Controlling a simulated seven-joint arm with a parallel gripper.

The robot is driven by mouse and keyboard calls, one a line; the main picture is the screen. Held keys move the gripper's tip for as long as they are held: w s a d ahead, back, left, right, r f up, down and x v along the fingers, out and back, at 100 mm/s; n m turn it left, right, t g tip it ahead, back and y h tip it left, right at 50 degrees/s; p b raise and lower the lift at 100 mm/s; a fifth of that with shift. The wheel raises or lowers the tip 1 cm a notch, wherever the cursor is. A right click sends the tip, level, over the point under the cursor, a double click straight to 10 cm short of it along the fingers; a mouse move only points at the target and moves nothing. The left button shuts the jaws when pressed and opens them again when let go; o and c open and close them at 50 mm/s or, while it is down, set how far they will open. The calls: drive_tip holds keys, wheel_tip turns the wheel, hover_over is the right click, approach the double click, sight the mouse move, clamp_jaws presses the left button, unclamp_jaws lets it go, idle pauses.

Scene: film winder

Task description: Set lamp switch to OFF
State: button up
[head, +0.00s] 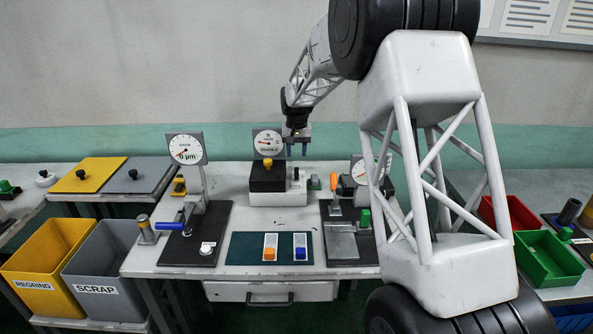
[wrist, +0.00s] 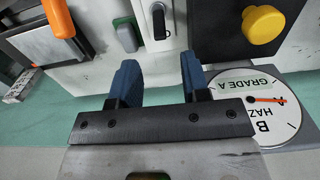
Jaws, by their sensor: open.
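A small black switch lever (wrist: 158,24) sits on the white face of the gauge box, beside the black block; I take it as the lamp switch. In the head view the switch (head: 296,174) is tiny on the right of the white box (head: 275,198). No ON or OFF marking is readable, so I cannot tell its setting. My gripper (head: 297,152) is open and empty above the back right of that box. In the wrist view my gripper (wrist: 159,68) has two blue fingers apart, with the switch beyond the gap, not touched.
A yellow knob (wrist: 262,25) on the black block and the round dial (wrist: 262,105) stand close to the right finger. A green mat (head: 242,248) lies in front.

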sight(297, 168)
drive_tip(key=shift+f, duration=0.1)
drive_tip(key=shift+f, duration=3.8)
clamp_jaws()
